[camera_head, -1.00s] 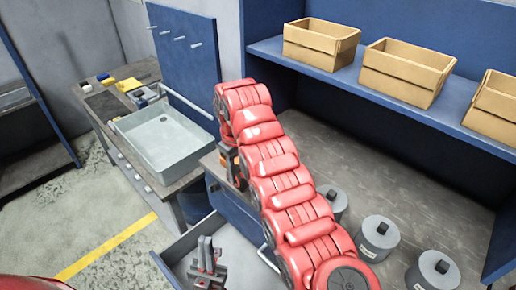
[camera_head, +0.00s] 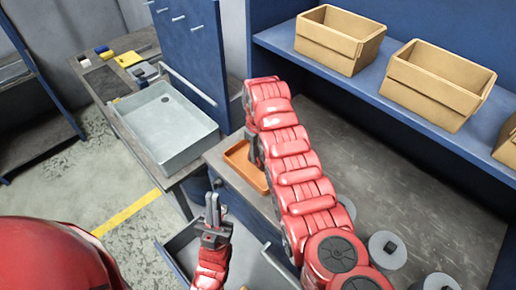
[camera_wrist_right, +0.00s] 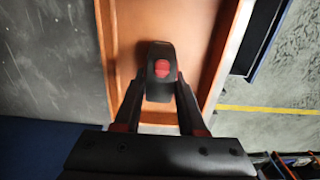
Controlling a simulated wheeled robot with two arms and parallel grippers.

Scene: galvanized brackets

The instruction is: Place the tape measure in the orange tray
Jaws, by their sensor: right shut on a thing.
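The tape measure (camera_wrist_right: 158,84), black with a red button, is between the fingertips of my right gripper (camera_wrist_right: 160,95) in the right wrist view. My right gripper is shut on it. The orange tray (camera_wrist_right: 222,60) spreads beneath the tape measure, with its walls on both sides. I cannot tell whether the tape measure touches the tray floor. In the head view the orange tray (camera_head: 236,160) lies at the bench's left end, partly hidden by my right arm. My left gripper (camera_head: 213,200) points up in front of it, apart from the tray; its finger gap is unclear.
A grey basin (camera_head: 165,120) stands on the side bench at left. An open drawer (camera_head: 180,250) is below the bench. Grey cylindrical weights (camera_head: 388,250) stand at the lower right. Cardboard bins (camera_head: 340,40) sit on the blue shelf.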

